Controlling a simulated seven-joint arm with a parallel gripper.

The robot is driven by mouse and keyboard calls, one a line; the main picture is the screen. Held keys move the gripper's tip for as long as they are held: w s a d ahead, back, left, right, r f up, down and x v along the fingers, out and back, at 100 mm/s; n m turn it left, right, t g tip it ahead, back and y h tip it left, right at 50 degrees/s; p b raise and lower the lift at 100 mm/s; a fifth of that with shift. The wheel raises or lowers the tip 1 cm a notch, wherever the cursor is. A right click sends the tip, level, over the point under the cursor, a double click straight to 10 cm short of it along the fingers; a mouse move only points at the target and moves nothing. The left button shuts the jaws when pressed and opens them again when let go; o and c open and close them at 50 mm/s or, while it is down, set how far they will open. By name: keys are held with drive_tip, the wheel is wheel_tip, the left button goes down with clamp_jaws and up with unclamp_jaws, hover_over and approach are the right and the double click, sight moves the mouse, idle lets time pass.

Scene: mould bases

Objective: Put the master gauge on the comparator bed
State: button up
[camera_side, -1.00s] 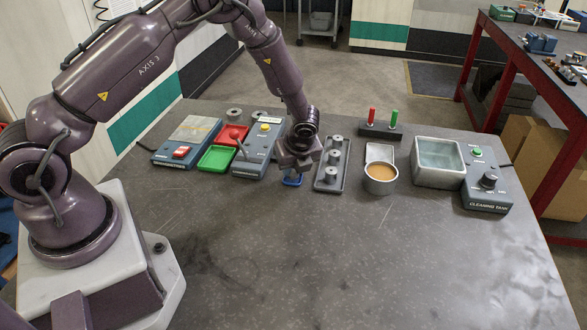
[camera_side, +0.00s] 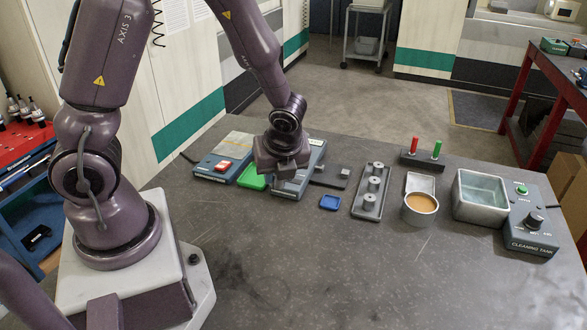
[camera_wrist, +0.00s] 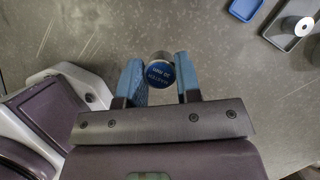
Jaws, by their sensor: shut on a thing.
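My gripper (camera_side: 282,170) is shut on the master gauge (camera_wrist: 160,73), a short metal cylinder with a blue top marked as a 30 mm master. It sits between the two blue fingers in the wrist view. In the side view the gauge is hidden or too small to make out. The gripper is in front of a blue-grey bench instrument (camera_side: 314,158), probably the comparator, and covers much of it. I cannot make out its bed or whether the gauge touches anything. The small blue square tray (camera_side: 330,202) is empty, right of the gripper.
A green tray (camera_side: 253,181) and a red-buttoned unit (camera_side: 223,168) stand left of the gripper. To the right are a tray of grey posts (camera_side: 367,211), a cup of tan contents (camera_side: 420,208) and the cleaning tank (camera_side: 481,194). The front table is clear.

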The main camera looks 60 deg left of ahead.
drive_tip(key=shift+n, duration=0.7)
drive_tip(key=w+a+f, duration=0.2)
drive_tip(key=w+a, duration=0.1)
drive_tip(key=w, duration=0.1)
drive_tip(key=w+a+f, duration=0.2)
drive_tip(key=w+a, duration=0.1)
drive_tip(key=w, duration=0.2)
drive_tip(key=w+a+f, duration=0.2)
drive_tip(key=w, duration=0.2)
drive_tip(key=shift+w+a+f, duration=0.2)
drive_tip(key=shift+a, duration=0.2)
drive_tip(key=w, duration=0.1)
drive_tip(key=w+a, duration=0.2)
drive_tip(key=w, duration=0.1)
drive_tip(key=shift+f, duration=0.2)
drive_tip(key=w, duration=0.1)
drive_tip(key=w+r, duration=0.1)
drive_tip(key=w+m, duration=0.1)
drive_tip(key=shift+a+r+t, duration=0.3)
drive_tip(key=shift+a+r, duration=0.05)
drive_tip(key=shift+m, duration=0.3)
drive_tip(key=shift+s+f, duration=0.1)
drive_tip(key=shift+f, duration=2.85)
drive_tip(key=shift+f, duration=0.1)
drive_tip(key=o, duration=1)
drive_tip(key=shift+o, duration=0.4)
drive_tip(key=shift+d+r, duration=0.2)
drive_tip(key=shift+r, duration=0.25)
drive_tip(key=v, duration=1.2)
drive_tip(key=shift+r, duration=0.15)
